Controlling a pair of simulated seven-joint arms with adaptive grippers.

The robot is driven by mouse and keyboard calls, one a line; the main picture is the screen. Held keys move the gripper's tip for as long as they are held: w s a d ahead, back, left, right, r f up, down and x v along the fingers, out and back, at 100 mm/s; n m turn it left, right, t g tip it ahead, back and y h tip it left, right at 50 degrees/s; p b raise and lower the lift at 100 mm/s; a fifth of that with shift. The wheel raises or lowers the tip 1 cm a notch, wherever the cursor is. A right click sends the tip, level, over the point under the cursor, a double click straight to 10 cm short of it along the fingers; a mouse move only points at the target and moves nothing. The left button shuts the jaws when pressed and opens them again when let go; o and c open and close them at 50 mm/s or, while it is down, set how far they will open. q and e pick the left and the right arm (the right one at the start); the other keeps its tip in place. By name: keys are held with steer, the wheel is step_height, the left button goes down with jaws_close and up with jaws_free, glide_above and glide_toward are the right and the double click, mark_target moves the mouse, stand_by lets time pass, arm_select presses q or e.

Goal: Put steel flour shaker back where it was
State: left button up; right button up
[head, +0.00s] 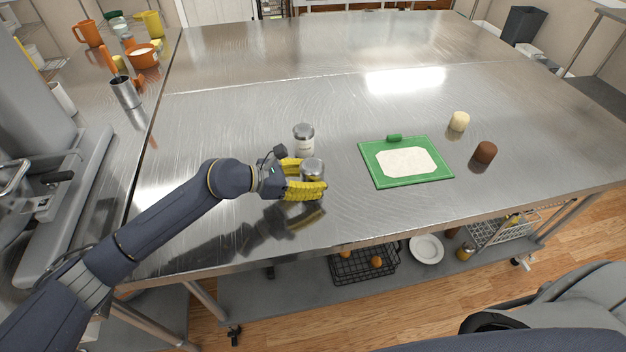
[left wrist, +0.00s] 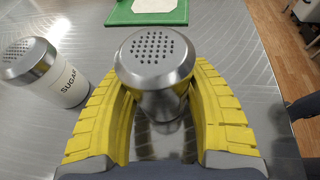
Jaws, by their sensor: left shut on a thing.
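The steel flour shaker (head: 312,167) has a perforated domed lid and stands upright between the yellow fingers of my left gripper (head: 304,181). In the left wrist view the shaker (left wrist: 155,62) sits between both fingers of the left gripper (left wrist: 158,100), which is shut on it. It is low over the steel table; I cannot tell whether its base touches. A second shaker, white with a steel lid and labelled SUGAR (head: 303,138), stands just behind it, and also shows at the left of the left wrist view (left wrist: 62,85). My right gripper is not in view.
A green board (head: 446,174) with a pale dough sheet (head: 405,162) lies right of the shakers. A cream cylinder (head: 459,121) and a brown one (head: 484,152) stand further right. The table's front edge is close; steel surface around is mostly clear.

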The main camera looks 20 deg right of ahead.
arm_select(q)
steer(key=shift+f, duration=0.3)
steer(key=shift+f, duration=0.1)
steer(key=o, duration=1.3)
steer(key=shift+o, duration=0.2)
steer(key=shift+a, duration=0.1)
steer(key=v, duration=1.2)
